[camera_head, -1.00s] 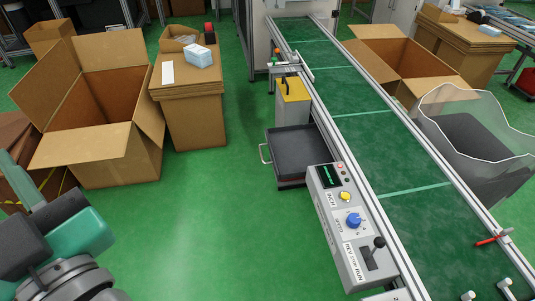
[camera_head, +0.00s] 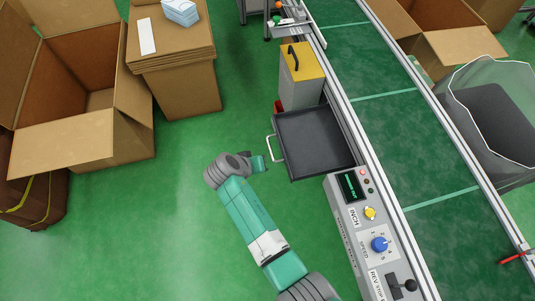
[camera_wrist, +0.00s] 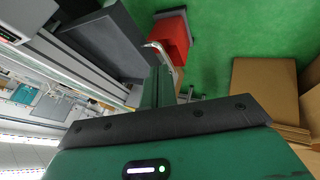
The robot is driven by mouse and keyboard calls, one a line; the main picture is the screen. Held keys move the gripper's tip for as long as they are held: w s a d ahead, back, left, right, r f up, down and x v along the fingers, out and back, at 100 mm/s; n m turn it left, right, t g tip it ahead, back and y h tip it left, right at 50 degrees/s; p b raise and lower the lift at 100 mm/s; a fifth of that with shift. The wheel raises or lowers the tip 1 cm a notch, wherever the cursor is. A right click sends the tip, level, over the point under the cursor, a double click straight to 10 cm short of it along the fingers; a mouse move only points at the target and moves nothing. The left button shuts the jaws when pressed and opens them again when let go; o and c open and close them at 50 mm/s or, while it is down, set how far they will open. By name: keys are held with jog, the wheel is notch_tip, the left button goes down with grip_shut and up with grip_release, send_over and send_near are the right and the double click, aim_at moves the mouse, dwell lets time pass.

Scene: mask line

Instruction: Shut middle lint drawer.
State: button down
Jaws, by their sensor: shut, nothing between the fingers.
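The lint drawer (camera_head: 315,140) is a dark grey, empty tray standing out to the left from under the conveyor. Its pale bar handle (camera_head: 272,150) is on its left front. My gripper (camera_head: 265,163) is shut and empty, just left of the handle; whether it touches the handle I cannot tell. In the wrist view the drawer (camera_wrist: 108,42) is at the upper left and its handle (camera_wrist: 158,50) lies close by the fingers (camera_wrist: 160,88). I see only this one drawer, and its inner end is hidden under the conveyor.
A control box (camera_head: 372,230) with knobs and a lever stands in front of the drawer. A yellow-topped box (camera_head: 300,75) stands behind it. The conveyor (camera_head: 425,150) runs along the right. Cardboard boxes (camera_head: 70,145) are at left; green floor is clear between.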

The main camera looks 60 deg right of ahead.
aim_at(284, 158)
jog(key=s+d+f+b, duration=0.1)
jog(key=d+f+b, duration=0.1)
jog(key=s+d+f+b, duration=0.1)
jog(key=d+f, duration=0.1)
jog(key=d, duration=0.1)
jog(key=s+d+f+b, duration=0.1)
jog(key=d+f+b, duration=0.1)
jog(key=d+f, duration=0.1)
jog(key=shift+s+d+b, duration=0.1)
jog(key=shift+s+b, duration=0.2)
